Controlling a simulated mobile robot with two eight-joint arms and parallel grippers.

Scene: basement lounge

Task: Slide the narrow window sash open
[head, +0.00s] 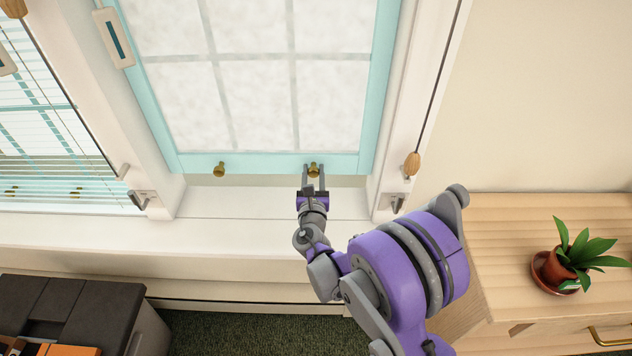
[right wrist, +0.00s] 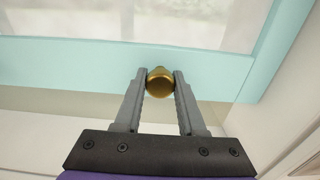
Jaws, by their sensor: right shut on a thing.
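The narrow window sash (head: 257,90) has a pale turquoise frame and frosted panes behind a grid. Its bottom rail (right wrist: 110,62) crosses the right wrist view. A small gap shows between the rail and the white sill in the head view. Two brass knobs sit on the rail, a left knob (head: 219,169) and a right knob (head: 314,169). My right gripper (head: 314,172) is shut on the right knob, which shows between its two fingers in the right wrist view (right wrist: 160,80). The left knob is free. My left gripper is not in view.
A wider window with blinds (head: 50,110) is at the left. A cord with a wooden pull (head: 412,164) hangs right of the sash. A wooden cabinet (head: 510,230) with a potted plant (head: 578,257) stands at the right. A dark box-like item (head: 80,310) is at the lower left.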

